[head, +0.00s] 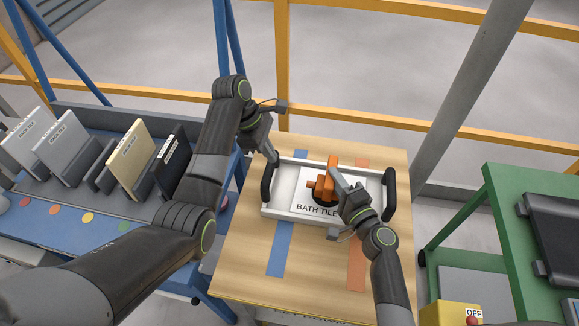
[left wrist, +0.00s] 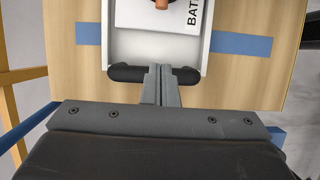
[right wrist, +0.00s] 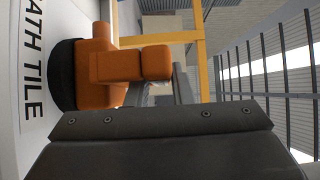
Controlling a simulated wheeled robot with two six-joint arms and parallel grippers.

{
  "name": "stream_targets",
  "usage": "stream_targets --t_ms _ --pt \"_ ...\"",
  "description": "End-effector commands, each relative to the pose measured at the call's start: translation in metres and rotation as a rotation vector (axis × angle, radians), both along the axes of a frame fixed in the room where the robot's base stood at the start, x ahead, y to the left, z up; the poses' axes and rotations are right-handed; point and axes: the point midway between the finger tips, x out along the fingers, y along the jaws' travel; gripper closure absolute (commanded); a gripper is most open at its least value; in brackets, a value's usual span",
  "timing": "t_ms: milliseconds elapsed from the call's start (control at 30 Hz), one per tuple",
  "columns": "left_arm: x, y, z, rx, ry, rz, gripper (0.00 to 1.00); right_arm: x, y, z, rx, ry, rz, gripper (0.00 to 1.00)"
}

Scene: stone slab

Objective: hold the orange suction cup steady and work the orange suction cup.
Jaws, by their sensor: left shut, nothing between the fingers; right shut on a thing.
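The orange suction cup (head: 326,181) stands on the white tile marked BATH TILE (head: 300,204), inside a white tray (head: 283,212) with a black handle at each end. My right gripper (head: 340,180) is shut on the orange suction cup, from its right side. In the right wrist view the cup's orange body (right wrist: 120,64) and dark round base show at the left, beside the fingers. My left gripper (head: 272,157) is shut and empty at the tray's left black handle (head: 266,186). In the left wrist view its closed fingers (left wrist: 160,88) overlap the handle; I cannot tell whether they touch.
The tray sits on a wooden table (head: 240,260) with blue and orange stripes. A blue rack (head: 100,222) with several upright tiles stands at the left. A green cart (head: 500,215) stands at the right, near a yellow box with an OFF sign (head: 450,315). Yellow rails run behind.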

Motion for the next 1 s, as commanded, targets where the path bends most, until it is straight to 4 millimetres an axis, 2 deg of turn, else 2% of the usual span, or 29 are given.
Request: stream_targets --t_ms 500,700,1000 --pt "-0.009 -0.035 -0.091 0.001 0.004 -0.001 1.00 0.000 0.000 -0.001 -0.002 0.002 -0.001 1.00" --pt "-0.015 -0.064 -0.088 -0.001 -0.001 -0.002 1.00 0.000 0.000 -0.001 -0.001 0.002 -0.001 1.00" --pt "-0.017 -0.074 -0.088 0.000 0.000 0.001 1.00 0.000 0.000 -0.001 -0.001 0.002 -0.001 1.00"
